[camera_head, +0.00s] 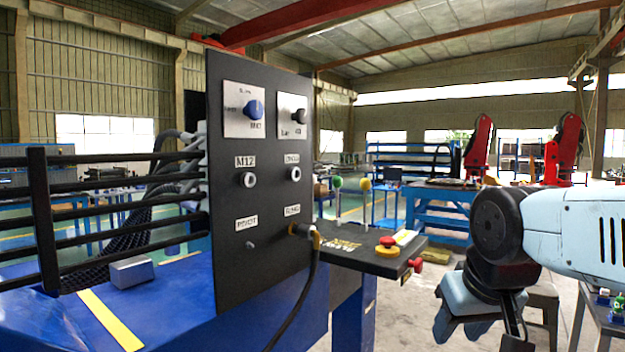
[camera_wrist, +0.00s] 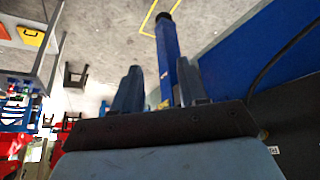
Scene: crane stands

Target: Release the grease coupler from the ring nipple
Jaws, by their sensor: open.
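The grease coupler (camera_head: 315,237) sits at the lower right of the upright black panel (camera_head: 262,200), under a small label that is hard to read. A dark hose (camera_head: 312,280) hangs down from it. The ring nipple is hidden behind the coupler, which appears to be seated on it. My gripper (camera_head: 480,322) is to the right of the panel, well apart from the coupler, pointing down. In the wrist view its two fingers (camera_wrist: 158,85) are spread with nothing held. The hose curves across the right of that view (camera_wrist: 283,55); the coupler does not show there.
The panel also bears a blue knob (camera_head: 254,109), a black knob (camera_head: 299,115), and several fittings. A shelf with a red button (camera_head: 388,241) and green and yellow ball-topped rods juts out between panel and gripper. A black rail (camera_head: 45,215) stands left.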

